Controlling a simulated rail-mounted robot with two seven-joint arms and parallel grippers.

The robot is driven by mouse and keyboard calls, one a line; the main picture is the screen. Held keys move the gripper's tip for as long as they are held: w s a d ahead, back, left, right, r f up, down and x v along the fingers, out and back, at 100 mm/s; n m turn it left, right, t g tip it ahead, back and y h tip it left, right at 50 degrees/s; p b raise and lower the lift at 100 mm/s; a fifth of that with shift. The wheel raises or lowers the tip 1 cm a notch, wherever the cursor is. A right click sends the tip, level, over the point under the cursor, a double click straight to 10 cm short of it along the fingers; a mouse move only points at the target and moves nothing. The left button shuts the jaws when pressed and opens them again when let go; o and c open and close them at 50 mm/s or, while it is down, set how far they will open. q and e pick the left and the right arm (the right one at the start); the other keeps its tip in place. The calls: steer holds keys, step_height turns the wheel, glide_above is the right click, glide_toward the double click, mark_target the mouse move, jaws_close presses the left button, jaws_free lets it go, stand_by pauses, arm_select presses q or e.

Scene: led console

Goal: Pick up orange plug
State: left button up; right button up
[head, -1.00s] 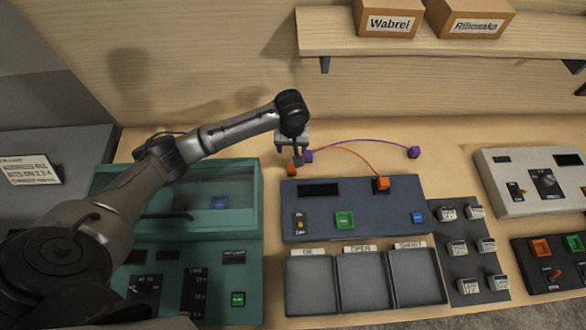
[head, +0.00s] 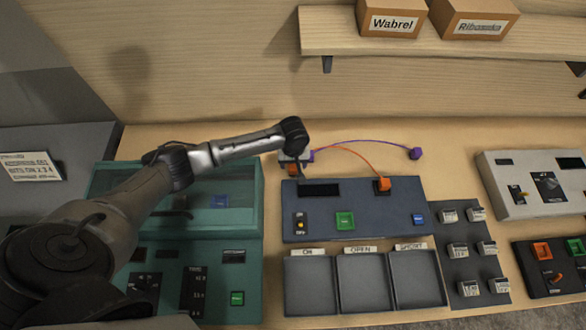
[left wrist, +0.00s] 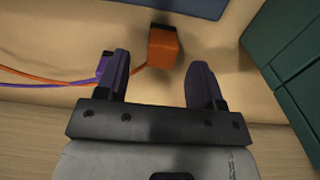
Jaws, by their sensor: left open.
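A loose orange plug (left wrist: 163,47) lies on the wooden table, just beyond and between the fingertips in the left wrist view. In the head view this plug (head: 292,169) is mostly hidden by my gripper. My left gripper (left wrist: 160,72) is open and empty, with one finger on each side of the plug's line; it also shows in the head view (head: 298,170), low behind the dark console. An orange cable runs from the loose plug to a second orange plug (head: 382,184) at the console's top right. My right gripper is not in view.
A purple plug (left wrist: 104,69) lies right beside one finger; I cannot tell whether they touch. Its cable runs to another purple plug (head: 415,153). The dark console (head: 370,215) and teal box (head: 255,200) stand close by. The table behind is clear.

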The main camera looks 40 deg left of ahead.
mark_target(293, 167)
arm_select(q)
steer(key=shift+s+f, duration=0.15)
steer(key=shift+f, duration=1.7)
steer(key=c, duration=1)
